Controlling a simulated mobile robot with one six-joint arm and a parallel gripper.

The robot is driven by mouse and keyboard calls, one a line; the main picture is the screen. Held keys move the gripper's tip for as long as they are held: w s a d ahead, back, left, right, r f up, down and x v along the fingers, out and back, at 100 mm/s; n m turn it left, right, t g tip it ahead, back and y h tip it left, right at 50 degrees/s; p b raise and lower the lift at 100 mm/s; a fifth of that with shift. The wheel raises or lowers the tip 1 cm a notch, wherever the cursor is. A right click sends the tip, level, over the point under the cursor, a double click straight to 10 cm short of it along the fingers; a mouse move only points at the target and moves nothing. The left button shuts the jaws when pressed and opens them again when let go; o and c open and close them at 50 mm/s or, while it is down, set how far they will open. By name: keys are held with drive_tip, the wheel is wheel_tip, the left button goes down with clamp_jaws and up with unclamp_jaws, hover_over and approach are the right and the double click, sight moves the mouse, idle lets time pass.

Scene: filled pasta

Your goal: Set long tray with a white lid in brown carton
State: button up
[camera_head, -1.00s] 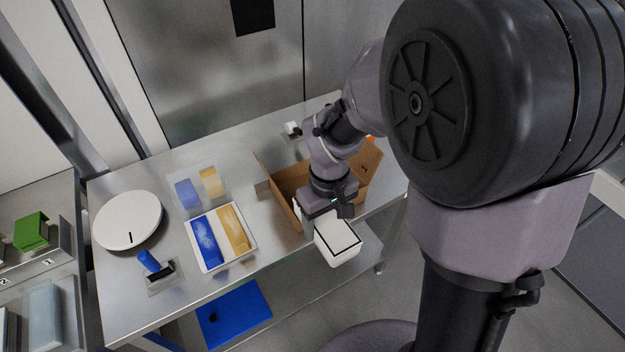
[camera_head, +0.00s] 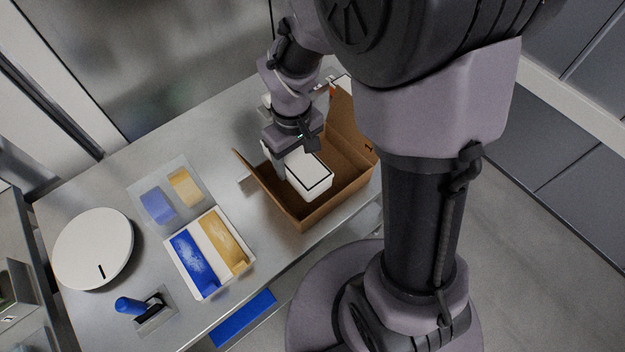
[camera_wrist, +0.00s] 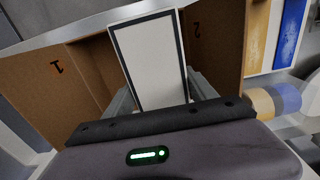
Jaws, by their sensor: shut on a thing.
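The long tray with a white lid (camera_head: 309,172) has a dark border line around its lid. My gripper (camera_head: 285,158) is shut on one end of it. The tray is over the left part of the open brown carton (camera_head: 312,213), apparently within its walls; I cannot tell whether it touches the bottom. In the wrist view the white lid (camera_wrist: 150,58) stands between my gripper's two fingers (camera_wrist: 160,100), with the carton's brown flaps (camera_wrist: 38,88) on both sides, marked 1 and 2.
Left of the carton stands a white tray with blue and yellow compartments (camera_head: 209,252). Behind it is a clear tray with blue and yellow blocks (camera_head: 171,194). A round white scale (camera_head: 93,248) and a blue-handled stamp (camera_head: 142,305) stand further left on the steel table (camera_head: 110,180).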

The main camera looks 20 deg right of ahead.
drive_tip(key=f+b, duration=0.1)
drive_tip(key=f, duration=0.3)
drive_tip(key=f+b, duration=0.2)
drive_tip(key=f, duration=0.2)
drive_tip(key=f+b, duration=0.2)
drive_tip(key=f, duration=0.2)
drive_tip(key=shift+w+f, duration=0.2)
drive_tip(key=shift+w, duration=0.05)
drive_tip(key=shift+r, duration=0.15)
drive_tip(key=o, duration=1.2)
drive_tip(key=shift+f, duration=0.25)
drive_tip(key=shift+o, duration=0.7)
drive_tip(key=shift+r, duration=0.15)
